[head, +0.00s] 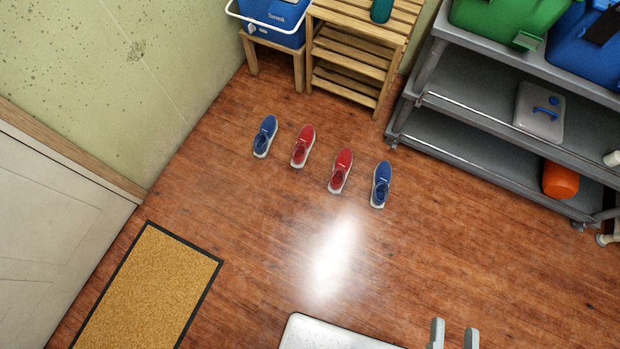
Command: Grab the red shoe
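Two red shoes stand side by side on the wooden floor, between two blue shoes. The left red shoe (303,146) and the right red shoe (341,170) both have pale soles. One blue shoe (265,136) is at the left end of the row, the other (381,184) at the right end. My gripper (454,335) shows at the bottom edge, right of centre, as two grey fingers set apart with nothing visible between them. It is well apart from the shoes, nearer the camera.
A grey shelf cart (465,161) stands at the right, with bins and an orange container (560,180). A slatted wooden rack (345,51) and a blue cooler (272,17) on a stool are behind the shoes. A yellow doormat (150,292) lies left. The floor before the shoes is clear.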

